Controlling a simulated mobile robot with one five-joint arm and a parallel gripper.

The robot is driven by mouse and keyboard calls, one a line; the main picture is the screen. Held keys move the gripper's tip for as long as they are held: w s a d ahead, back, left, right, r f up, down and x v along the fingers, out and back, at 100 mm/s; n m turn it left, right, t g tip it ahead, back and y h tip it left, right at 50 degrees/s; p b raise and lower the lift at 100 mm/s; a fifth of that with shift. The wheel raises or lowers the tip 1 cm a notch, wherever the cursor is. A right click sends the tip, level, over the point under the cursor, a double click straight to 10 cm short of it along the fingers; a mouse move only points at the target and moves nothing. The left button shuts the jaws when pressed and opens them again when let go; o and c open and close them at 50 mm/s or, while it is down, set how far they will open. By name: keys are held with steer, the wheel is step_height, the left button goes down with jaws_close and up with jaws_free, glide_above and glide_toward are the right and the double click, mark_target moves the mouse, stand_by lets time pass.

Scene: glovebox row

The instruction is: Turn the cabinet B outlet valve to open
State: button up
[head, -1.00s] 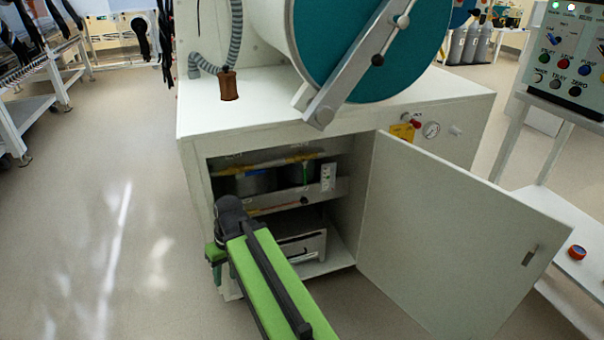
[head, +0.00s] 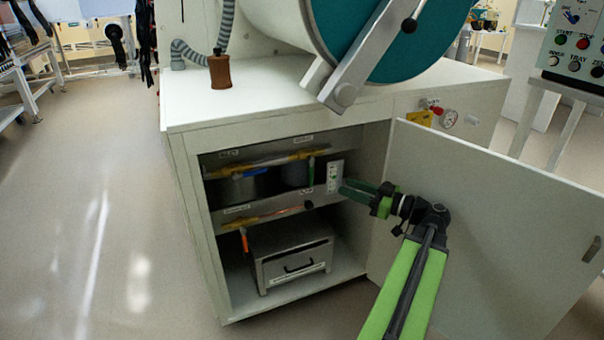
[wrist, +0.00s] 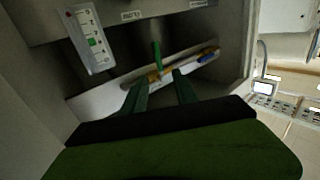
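The open cabinet (head: 213,240) holds an upper pipe with yellow fittings (head: 265,163). A green valve handle (head: 311,170) hangs down near that pipe's right end, crosswise to it. In the wrist view the green handle (wrist: 156,54) stands just beyond and between my fingertips, crosswise to the pipe (wrist: 203,59).
The open door (head: 500,220) stands to the right of my arm. A lower pipe (head: 270,214) carries an orange handle (head: 244,240). A metal box (head: 292,258) sits on the cabinet floor. Free floor lies left.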

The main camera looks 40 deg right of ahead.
mark_target(311, 172)
steer(key=x, duration=1.7)
steer(key=shift+d, duration=0.2)
jaws_close()
stand_by(0.5)
